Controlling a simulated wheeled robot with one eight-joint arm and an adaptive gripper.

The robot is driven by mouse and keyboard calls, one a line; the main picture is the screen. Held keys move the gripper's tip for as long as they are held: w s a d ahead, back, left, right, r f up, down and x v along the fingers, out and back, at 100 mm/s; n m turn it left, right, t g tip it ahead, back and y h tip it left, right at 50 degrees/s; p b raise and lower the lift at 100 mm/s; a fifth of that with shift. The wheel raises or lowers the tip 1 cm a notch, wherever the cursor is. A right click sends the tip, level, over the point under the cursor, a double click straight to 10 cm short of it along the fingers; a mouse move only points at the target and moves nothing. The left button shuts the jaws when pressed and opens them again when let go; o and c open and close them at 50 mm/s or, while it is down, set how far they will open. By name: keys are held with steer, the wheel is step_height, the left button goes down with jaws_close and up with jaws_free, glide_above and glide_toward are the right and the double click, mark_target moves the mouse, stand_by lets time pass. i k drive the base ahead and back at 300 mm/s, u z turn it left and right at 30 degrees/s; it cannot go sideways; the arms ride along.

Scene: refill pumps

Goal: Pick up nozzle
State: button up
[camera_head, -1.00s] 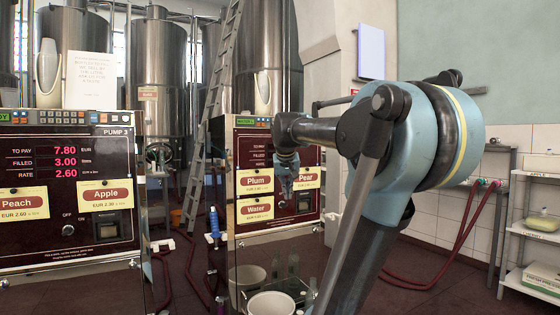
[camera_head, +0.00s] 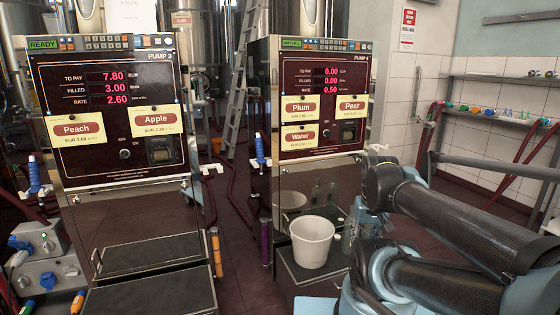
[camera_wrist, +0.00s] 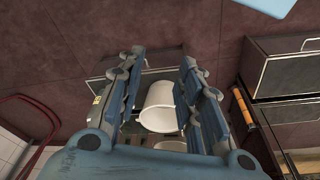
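A blue-handled nozzle (camera_head: 259,148) hangs upright on the left side of pump 4 (camera_head: 322,165). Another blue-handled nozzle (camera_head: 34,175) hangs at the left side of pump 3 (camera_head: 115,172). Neither nozzle can be made out in the wrist view. My gripper (camera_wrist: 162,57) is open, its two blue fingers spread with nothing held between them. In the wrist view a white bucket (camera_wrist: 160,104) shows below and beyond the fingers, apart from them. In the head view my arm reaches in from the right, in front of pump 4's right side, and largely hides the gripper.
The white bucket stands on pump 4's low tray (camera_head: 290,262). Pump 3 has an empty tray (camera_head: 150,292). Grey boxes (camera_head: 38,255) stand at lower left. A ladder (camera_head: 240,85) leans behind. Red hoses (camera_head: 520,150) and a wall shelf (camera_head: 500,78) are at right. Floor shows between the pumps.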

mark_target(260, 154)
steer(key=z, duration=1.2)
steer(key=k, duration=1.3)
steer(key=u, duration=1.45)
steer(key=i, duration=1)
